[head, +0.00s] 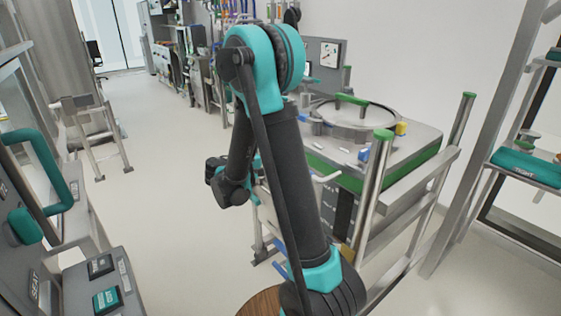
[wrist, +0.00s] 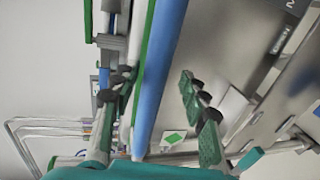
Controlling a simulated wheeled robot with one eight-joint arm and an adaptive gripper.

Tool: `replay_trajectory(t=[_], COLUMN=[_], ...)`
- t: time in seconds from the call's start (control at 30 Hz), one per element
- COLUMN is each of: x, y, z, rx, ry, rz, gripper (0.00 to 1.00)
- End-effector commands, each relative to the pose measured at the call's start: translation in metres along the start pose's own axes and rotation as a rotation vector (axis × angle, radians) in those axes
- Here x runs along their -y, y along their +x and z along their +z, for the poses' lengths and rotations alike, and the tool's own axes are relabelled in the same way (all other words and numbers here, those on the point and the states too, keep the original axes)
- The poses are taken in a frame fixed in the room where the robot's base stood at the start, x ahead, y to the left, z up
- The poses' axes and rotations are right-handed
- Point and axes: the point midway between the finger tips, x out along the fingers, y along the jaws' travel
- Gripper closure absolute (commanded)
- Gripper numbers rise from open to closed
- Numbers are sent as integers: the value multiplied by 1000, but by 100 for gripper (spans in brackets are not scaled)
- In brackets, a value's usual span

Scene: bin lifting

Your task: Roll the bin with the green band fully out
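A grey metal unit with a round lidded top (head: 405,142) stands to the right of my arm in the head view. A green band (head: 345,172) runs below its top edge; I take it as the bin with the green band, but my arm hides part of its front. In the wrist view my gripper (wrist: 157,82) has its two green-padded fingers spread apart. A long blue bar with a green edge (wrist: 165,60) runs diagonally between them in the picture; I cannot tell whether they touch it. In the head view the gripper's fingers cannot be made out.
A metal rail frame with green-capped posts (head: 375,190) stands close at right. A console with teal handles (head: 55,165) is at the left. A shelf rack (head: 525,168) stands far right. The pale floor (head: 160,215) left of my arm is clear.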

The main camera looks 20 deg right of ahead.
Motion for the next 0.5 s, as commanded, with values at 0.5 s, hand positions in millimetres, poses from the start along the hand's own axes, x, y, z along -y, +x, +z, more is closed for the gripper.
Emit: replay_trajectory(t=[0.5], x=[-1], y=[-29], z=[0], rx=[-3], ry=[-1], rz=[3], gripper=[55])
